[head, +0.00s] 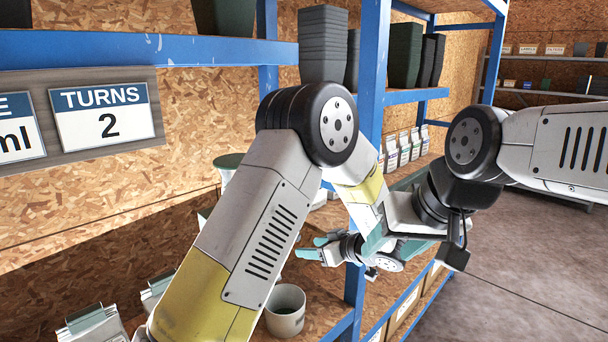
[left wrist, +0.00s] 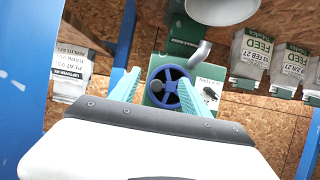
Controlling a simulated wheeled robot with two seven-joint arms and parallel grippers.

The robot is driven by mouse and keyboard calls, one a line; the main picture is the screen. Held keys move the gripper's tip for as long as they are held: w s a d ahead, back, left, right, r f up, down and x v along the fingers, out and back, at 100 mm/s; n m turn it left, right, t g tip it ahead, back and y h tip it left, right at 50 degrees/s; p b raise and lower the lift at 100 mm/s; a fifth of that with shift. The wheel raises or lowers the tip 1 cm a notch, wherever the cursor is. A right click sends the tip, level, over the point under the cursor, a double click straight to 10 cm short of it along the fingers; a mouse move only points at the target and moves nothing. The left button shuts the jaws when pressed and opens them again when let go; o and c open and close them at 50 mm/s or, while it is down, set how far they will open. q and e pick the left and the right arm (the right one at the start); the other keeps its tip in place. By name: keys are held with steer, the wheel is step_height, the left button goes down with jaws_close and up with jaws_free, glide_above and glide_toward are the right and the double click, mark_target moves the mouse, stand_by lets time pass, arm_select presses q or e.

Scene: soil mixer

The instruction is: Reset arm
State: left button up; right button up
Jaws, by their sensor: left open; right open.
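My left gripper (head: 312,248) is open, its teal fingers pointing left over the wooden shelf in the head view. In the left wrist view, my left gripper (left wrist: 158,80) has its fingers spread. A green box with a round blue wheel (left wrist: 173,88) shows between and beyond them; I cannot tell whether they touch it. A grey bent pipe (left wrist: 198,54) and a white rounded vessel (left wrist: 222,10) are beside the box. My right gripper (head: 392,243) is open at the middle of the head view, partly overlapped by arm parts, and I see nothing held in it.
A blue shelf post (head: 371,75) stands close to both arms. A white pot (head: 285,311) and several white bags (head: 92,322) sit on the lower shelf. Dark stacked pots (head: 322,45) stand above. A sign reads "TURNS 2" (head: 106,115). Open floor (head: 530,260) lies at right.

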mark_target(298, 236)
arm_select(q)
steer(key=shift+w+a, duration=2.65)
steer(key=shift+w, duration=0.05)
steer(key=shift+r, duration=0.1)
jaws_close()
